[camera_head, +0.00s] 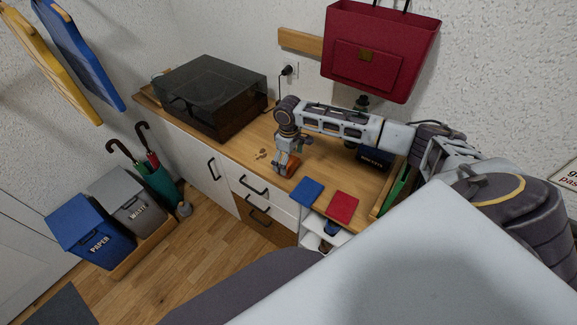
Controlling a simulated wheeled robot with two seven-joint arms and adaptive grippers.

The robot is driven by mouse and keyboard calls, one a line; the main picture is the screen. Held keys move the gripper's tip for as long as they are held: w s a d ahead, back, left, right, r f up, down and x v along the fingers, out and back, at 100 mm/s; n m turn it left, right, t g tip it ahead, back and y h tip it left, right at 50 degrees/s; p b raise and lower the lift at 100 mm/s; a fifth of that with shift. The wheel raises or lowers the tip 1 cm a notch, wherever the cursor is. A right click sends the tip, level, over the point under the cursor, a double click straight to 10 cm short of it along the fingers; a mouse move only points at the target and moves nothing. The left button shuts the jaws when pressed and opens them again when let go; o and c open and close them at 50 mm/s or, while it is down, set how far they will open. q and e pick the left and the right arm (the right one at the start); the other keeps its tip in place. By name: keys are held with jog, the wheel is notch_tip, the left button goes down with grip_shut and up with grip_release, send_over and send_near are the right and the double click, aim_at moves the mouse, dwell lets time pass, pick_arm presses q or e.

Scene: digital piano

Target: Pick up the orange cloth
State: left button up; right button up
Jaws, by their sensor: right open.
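The orange cloth (291,168) is a small orange-brown patch near the front edge of the wooden cabinet top, left of the blue piece. My right gripper (284,166) points down from the end of my right arm and is right at the cloth, partly covering it. It is open. I cannot tell whether its fingers touch the cloth or stand around it. My left gripper is not in view.
A blue piece (307,191) and a red piece (342,207) lie right of the cloth. A dark turntable box (210,95) stands left on the cabinet top (240,139). Small items (261,153) lie nearby. A red bag (378,50) hangs behind my arm.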

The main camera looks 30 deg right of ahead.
jog(key=shift+f, duration=1.05)
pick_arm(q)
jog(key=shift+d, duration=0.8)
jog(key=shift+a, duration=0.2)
pick_arm(e)
jog(key=shift+c, duration=0.4)
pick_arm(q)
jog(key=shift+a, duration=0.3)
pick_arm(e)
jog(key=c, duration=0.6)
